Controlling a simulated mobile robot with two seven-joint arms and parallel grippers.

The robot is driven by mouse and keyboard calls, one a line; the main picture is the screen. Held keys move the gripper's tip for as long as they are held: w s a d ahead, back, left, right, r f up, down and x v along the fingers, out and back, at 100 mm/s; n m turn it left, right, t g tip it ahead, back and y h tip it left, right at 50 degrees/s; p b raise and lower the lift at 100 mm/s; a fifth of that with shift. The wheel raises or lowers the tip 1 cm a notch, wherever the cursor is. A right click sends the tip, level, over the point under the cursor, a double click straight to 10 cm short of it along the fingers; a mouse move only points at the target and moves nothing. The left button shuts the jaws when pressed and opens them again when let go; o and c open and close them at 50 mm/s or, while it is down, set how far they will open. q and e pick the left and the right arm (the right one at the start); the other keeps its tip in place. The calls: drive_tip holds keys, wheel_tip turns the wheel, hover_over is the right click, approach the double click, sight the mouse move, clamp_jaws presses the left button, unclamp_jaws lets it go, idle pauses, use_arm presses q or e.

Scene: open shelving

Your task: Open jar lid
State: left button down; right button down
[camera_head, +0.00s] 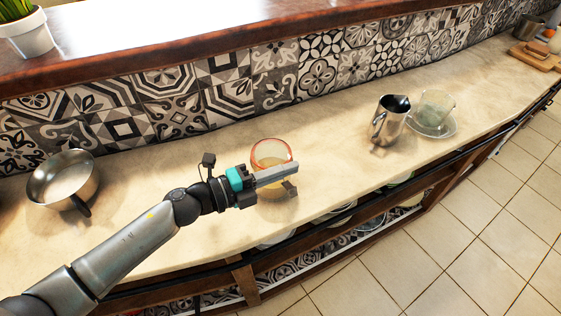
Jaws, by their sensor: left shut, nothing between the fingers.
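A round glass jar (271,148) with an orange-red rim and a yellowish lower part stands on the pale counter (330,144), near its front edge. My left gripper (292,179) is in front of the jar and covers its lower part. Its fingers are shut with nothing seen between them. I cannot tell whether they touch the jar. No separate lid can be made out on the jar. My right gripper is not in view.
A metal pan (62,178) sits at the left of the counter. A metal pitcher (389,120) and a glass cup on a saucer (433,113) stand to the right. A tiled wall lies behind, with a potted plant (29,35) on the ledge above.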

sight(283, 158)
use_arm(q)
drive_tip(key=shift+w+r+p, duration=0.1)
drive_tip(key=shift+r+p, duration=0.2)
drive_tip(key=shift+r, duration=0.2)
drive_tip(key=shift+w+a+r+p, duration=0.1)
drive_tip(key=shift+w+r+p, duration=0.05)
drive_tip(key=shift+r+p, duration=0.35)
drive_tip(key=shift+w+a+r+p, duration=0.1)
drive_tip(key=shift+r+p, duration=0.3)
drive_tip(key=shift+r, duration=0.05)
drive_tip(key=shift+w+a+r+p, duration=0.1)
drive_tip(key=shift+w+r+p, duration=0.1)
drive_tip(key=shift+r+p, duration=0.2)
drive_tip(key=shift+w+a+r+p, duration=0.15)
drive_tip(key=shift+r+p, duration=0.1)
drive_tip(key=shift+r, duration=0.15)
